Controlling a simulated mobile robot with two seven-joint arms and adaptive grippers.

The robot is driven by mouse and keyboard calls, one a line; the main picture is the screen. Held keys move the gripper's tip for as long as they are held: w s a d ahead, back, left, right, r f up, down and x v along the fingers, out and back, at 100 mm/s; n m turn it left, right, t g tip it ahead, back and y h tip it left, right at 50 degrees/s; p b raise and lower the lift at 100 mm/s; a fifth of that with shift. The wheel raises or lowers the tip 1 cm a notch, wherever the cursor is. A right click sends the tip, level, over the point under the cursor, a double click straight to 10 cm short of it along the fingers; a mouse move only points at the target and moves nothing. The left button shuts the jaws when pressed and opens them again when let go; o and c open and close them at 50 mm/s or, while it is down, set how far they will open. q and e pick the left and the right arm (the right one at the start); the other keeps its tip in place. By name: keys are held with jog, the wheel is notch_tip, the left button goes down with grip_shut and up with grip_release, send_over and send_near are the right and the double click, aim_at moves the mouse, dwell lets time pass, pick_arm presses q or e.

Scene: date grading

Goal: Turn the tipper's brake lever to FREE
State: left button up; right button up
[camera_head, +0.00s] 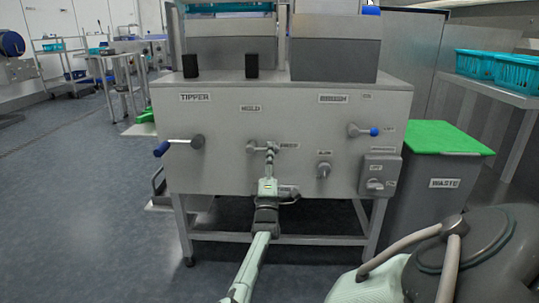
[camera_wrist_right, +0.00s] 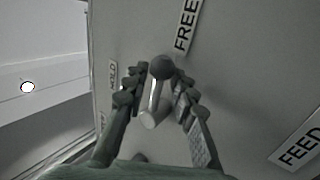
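The brake lever shows in the right wrist view as a pale stub with a dark ball knob (camera_wrist_right: 161,68). A FREE label (camera_wrist_right: 187,22) lies above and right of the knob, and a HOLD label (camera_wrist_right: 112,76) lies to its left. My right gripper (camera_wrist_right: 159,84) is around the knob, one finger on each side, with a gap between the fingers; no firm grip is visible. In the head view the lever's round hub (camera_head: 251,146) is on the front panel (camera_head: 225,170), below HOLD, and my right gripper (camera_head: 270,152) partly hides the lever. My left gripper is out of view.
A blue-knobbed lever (camera_head: 198,141) is left of my gripper under TIPPER; another (camera_head: 355,130) is right under BRUSH. A small knob (camera_head: 323,170) and a switch box (camera_head: 380,174) are also right. A green-topped WASTE bin (camera_head: 440,190) stands beside the machine.

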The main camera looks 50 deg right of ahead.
jog(key=shift+o, duration=1.3)
jog(key=shift+a+f, duration=0.1)
jog(key=v, duration=1.1)
jog(key=shift+s+a+f, duration=0.15)
jog(key=shift+s+a, duration=0.1)
jog(key=shift+s, duration=0.05)
